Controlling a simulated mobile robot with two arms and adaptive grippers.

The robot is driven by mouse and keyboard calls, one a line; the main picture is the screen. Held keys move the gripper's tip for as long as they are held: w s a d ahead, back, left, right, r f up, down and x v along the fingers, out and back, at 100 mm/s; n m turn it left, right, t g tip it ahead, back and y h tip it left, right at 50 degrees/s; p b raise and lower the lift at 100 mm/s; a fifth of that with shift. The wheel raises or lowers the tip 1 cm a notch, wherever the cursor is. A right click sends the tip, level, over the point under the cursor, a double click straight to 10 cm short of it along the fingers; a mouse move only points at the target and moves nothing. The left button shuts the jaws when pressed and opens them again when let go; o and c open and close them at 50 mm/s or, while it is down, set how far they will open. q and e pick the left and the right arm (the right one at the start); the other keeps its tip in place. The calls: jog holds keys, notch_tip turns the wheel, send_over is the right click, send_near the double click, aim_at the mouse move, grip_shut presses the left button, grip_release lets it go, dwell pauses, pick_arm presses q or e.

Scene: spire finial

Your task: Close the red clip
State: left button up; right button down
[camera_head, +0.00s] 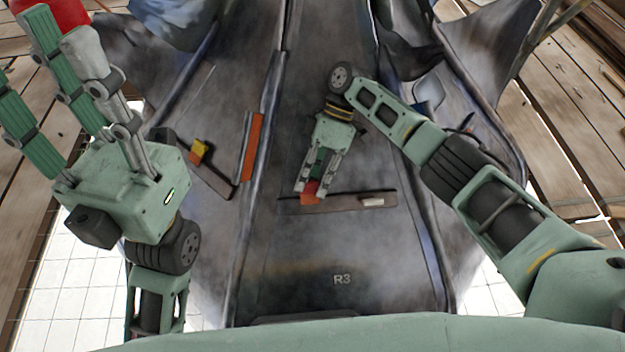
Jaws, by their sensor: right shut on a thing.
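The red clip (310,191) is a small red piece by the left part of a dark bar (335,203) on the grey sloping panel. My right gripper (308,189) is shut on it, fingers pointing down in the picture. The fingers hide part of the clip, so I cannot tell how far it is turned. My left gripper (60,85) is raised at the left, away from the panel, with its fingers spread and nothing between them.
A yellow block (199,151) lies on another dark bar to the left, near an upright orange-red strip (252,146). The panel (340,250) is bare around the R3 mark. Wooden planks (570,130) flank it.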

jog(key=c, duration=1.8)
grip_release()
